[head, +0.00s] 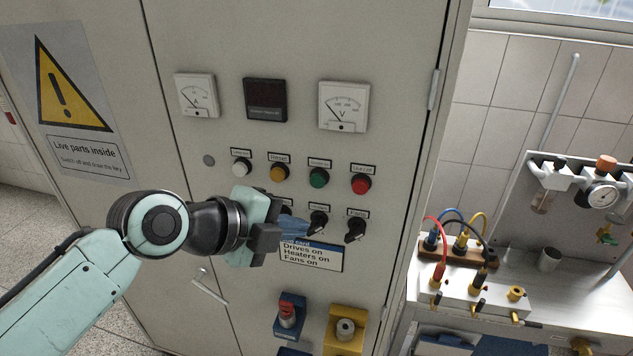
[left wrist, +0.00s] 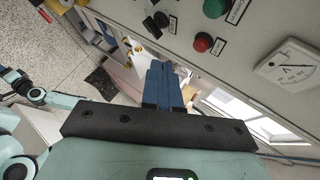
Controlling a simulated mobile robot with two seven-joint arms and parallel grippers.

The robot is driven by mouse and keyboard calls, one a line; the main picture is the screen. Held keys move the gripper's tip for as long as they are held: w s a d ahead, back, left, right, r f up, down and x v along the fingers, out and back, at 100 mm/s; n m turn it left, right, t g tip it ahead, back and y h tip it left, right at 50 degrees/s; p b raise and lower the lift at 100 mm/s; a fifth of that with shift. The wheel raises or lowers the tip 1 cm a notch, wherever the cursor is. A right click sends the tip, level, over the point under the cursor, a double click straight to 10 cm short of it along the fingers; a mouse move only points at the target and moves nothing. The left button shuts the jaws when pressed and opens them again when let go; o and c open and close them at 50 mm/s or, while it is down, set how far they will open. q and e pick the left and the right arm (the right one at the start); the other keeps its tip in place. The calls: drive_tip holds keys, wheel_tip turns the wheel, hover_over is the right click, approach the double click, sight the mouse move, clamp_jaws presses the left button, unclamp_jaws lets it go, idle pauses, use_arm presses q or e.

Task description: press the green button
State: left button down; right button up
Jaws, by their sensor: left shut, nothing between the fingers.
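The green button (head: 319,178) is on the grey cabinet front, in a row between a yellow and a red button. It also shows at the top edge of the left wrist view (left wrist: 214,8), partly cut off. My left gripper (head: 303,229) is in front of the cabinet, below and a little left of the green button and apart from it. Its blue fingers (left wrist: 163,85) are shut together with nothing between them. The gripper partly hides the dark knobs and the label below the buttons.
The red button (head: 361,184), yellow button (head: 279,173) and white button (head: 241,167) share the row. Dark rotary knobs (head: 318,219) sit just below. Meters (head: 343,106) are above. A bench (head: 575,300) with cables and a gauge stands to the right.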

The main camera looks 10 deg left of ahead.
sight(318, 181)
use_arm(q)
drive_tip(key=w+p, duration=0.3)
drive_tip(key=w, duration=0.5)
drive_tip(key=shift+w+d+p, duration=0.15)
drive_tip(key=shift+w+p, duration=0.15)
drive_tip(key=shift+w, duration=0.1)
use_arm(e)
drive_tip(key=w+r, duration=0.2)
drive_tip(key=r, duration=0.1)
drive_tip(key=w+r, duration=0.1)
drive_tip(key=shift+r, duration=0.3)
use_arm(q)
drive_tip(key=shift+w, duration=0.2)
idle(1.1)
drive_tip(key=shift+w, duration=0.3)
